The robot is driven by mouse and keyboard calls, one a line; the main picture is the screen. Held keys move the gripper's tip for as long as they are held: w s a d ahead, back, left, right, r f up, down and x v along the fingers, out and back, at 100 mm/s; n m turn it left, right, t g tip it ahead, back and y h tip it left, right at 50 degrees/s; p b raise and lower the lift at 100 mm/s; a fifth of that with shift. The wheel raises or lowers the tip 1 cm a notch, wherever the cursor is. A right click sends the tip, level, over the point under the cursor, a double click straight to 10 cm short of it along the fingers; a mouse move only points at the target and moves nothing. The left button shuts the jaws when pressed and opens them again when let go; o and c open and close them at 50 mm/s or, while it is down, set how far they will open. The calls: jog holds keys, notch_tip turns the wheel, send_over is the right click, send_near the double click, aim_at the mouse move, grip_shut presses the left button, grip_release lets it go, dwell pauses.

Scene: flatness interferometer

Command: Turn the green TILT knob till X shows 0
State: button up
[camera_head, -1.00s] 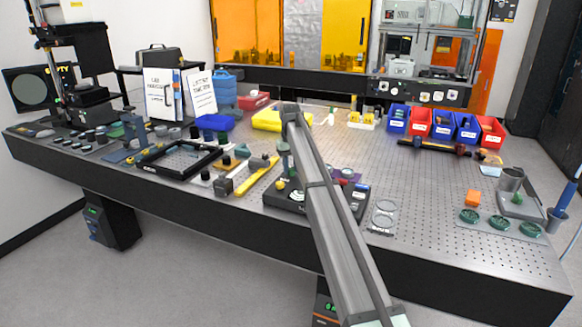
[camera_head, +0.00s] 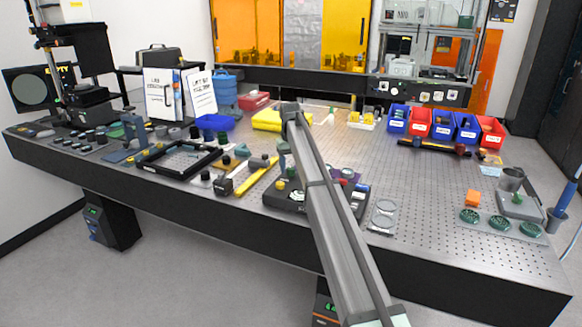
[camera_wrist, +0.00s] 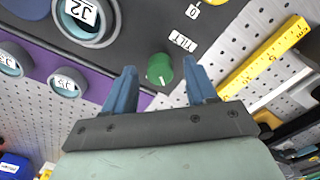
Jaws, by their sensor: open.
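The green TILT knob (camera_wrist: 160,69) stands on a dark instrument plate (camera_wrist: 120,40) in the wrist view, beside a white label reading TILT (camera_wrist: 183,42). It has a pale mark on its top. My gripper (camera_wrist: 160,82) is open, with its two blue fingers on either side of the knob in the picture. I cannot tell whether the fingertips are level with the knob or touching it. In the head view my arm hides most of the knob's side of the instrument (camera_head: 284,200). The X readout cannot be read in either view.
A round mount labelled J2 (camera_wrist: 85,12) and smaller labelled mounts (camera_wrist: 67,83) sit near the knob. A yellow ruler (camera_wrist: 265,58) lies at the right.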

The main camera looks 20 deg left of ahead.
aim_at(290, 169)
notch_tip(290, 169, up, 13)
jog(key=shift+r, duration=0.15)
dwell(0.4)
jog(key=shift+a, duration=0.1)
dwell(1.4)
